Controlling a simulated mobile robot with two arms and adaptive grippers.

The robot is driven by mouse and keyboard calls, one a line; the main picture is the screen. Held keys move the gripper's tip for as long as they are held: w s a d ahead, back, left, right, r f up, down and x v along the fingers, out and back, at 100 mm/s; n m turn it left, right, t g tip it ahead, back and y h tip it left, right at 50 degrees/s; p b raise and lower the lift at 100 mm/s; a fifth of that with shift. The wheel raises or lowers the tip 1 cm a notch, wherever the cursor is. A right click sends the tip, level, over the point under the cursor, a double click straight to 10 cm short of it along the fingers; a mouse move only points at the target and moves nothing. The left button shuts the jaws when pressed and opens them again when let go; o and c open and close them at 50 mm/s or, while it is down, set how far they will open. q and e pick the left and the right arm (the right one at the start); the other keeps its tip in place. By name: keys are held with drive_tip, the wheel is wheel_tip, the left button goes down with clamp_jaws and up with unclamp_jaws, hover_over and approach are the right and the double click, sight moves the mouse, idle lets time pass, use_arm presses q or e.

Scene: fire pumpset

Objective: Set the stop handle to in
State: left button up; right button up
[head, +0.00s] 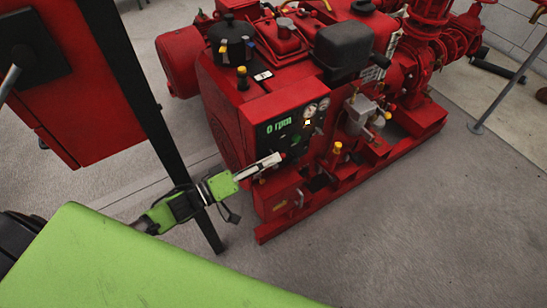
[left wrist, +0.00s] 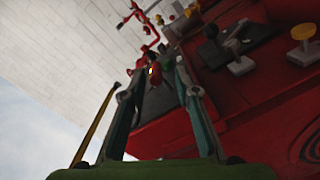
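The red engine of the pumpset (head: 255,105) carries a dark control panel (head: 290,125) with a lit green "0 rpm" readout. My left gripper (head: 277,158) is at the lower left edge of this panel. In the left wrist view its two fingers (left wrist: 161,72) stand apart, with a gap between the tips. A small dark part with a red and yellow spot (left wrist: 151,71) shows in that gap, seemingly beyond the tips. I cannot make out the stop handle for sure; the fingertips may cover it in the head view. My right gripper is in neither view.
A red cabinet (head: 75,85) on a black post (head: 135,90) stands at the left, close to my left arm. The engine's red base frame (head: 350,180) runs along the floor. Yellow-topped knobs (left wrist: 303,40) stick up from the engine. The grey floor (head: 420,230) at lower right is clear.

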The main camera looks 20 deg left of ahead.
use_arm(q)
drive_tip(key=v, duration=1)
